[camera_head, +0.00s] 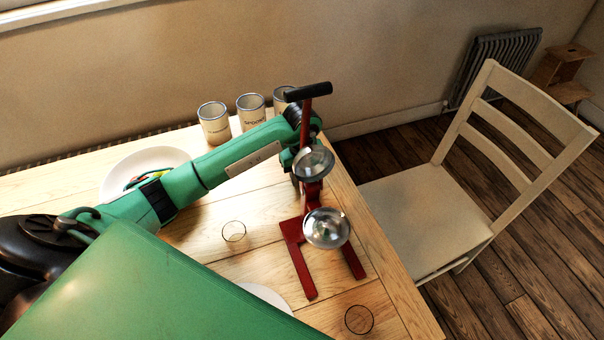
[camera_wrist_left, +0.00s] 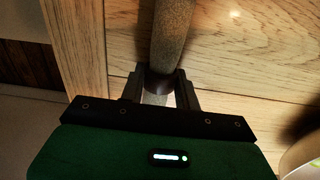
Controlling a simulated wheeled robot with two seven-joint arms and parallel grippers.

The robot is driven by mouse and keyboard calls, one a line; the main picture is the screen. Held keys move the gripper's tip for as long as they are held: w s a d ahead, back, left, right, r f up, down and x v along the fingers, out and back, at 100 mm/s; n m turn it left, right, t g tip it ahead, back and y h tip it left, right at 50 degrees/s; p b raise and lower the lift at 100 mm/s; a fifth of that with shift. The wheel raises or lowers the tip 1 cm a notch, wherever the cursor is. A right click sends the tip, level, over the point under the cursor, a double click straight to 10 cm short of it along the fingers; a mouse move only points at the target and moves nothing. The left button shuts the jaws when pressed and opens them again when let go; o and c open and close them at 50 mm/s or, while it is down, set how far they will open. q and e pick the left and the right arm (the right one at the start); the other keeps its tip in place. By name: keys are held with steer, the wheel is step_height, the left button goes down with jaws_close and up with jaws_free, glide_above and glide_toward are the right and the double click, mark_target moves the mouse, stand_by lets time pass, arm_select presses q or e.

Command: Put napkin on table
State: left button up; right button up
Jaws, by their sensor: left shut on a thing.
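A rolled grey-brown cloth, which looks like the napkin (camera_wrist_left: 173,30), shows in the left wrist view with a dark band around its lower part. My left gripper (camera_wrist_left: 160,84) is shut on it at the band, with one finger on each side. The wooden table (camera_wrist_left: 245,60) is behind the roll in that view; I cannot tell whether they touch. In the head view my left arm reaches across the table (camera_head: 205,235) to behind the red press (camera_head: 292,230). The press hides most of the gripper and I cannot make out the napkin there. My right gripper is not in view.
Several items stand on the table: three beige tins (camera_head: 214,124) at the back, a white plate (camera_head: 118,180) under my arm, another plate (camera_head: 268,295) in front. Two thin dark circles (camera_head: 234,231) may be glass rims. A white chair (camera_head: 420,215) stands at the right edge.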

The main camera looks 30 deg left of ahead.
mark_target(302, 173)
arm_select(q)
steer(key=shift+f, duration=0.1)
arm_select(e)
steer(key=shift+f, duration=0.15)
arm_select(q)
steer(key=o, duration=1)
steer(key=shift+c, duration=0.2)
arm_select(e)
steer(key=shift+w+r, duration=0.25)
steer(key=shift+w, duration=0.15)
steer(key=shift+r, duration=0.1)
arm_select(q)
step_height(302, 173, up, 4)
steer(key=shift+w+r+b, duration=0.1)
steer(key=shift+r+b, duration=0.15)
steer(key=shift+b, duration=0.15)
step_height(302, 173, up, 8)
steer(key=shift+f+b, duration=0.15)
steer(key=shift+b, duration=0.3)
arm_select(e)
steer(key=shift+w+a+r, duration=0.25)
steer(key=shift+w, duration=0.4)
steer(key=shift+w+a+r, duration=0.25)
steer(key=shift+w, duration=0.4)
